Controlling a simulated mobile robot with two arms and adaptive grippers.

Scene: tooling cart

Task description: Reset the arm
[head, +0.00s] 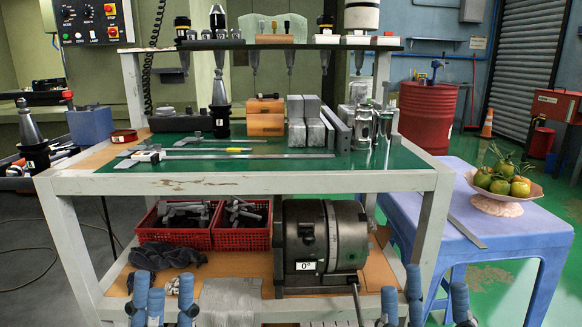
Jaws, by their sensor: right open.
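My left gripper (164,284) shows at the bottom left, its blue-grey fingers pointing up and standing apart with nothing seen between them. My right gripper (436,278) shows at the bottom right, open, its blue-grey fingers apart and empty. Both are low in front of the tooling cart (250,183), near the height of its lower shelf in the picture. The lower parts of both grippers and most of both arms are out of the frame.
The cart's green top holds tool holders, an orange block (265,123), grey blocks (306,107) and a long ruler. Red baskets (183,236) and a dark rotary device (323,243) sit below. A blue table (515,237) with a fruit bowl (497,206) stands right.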

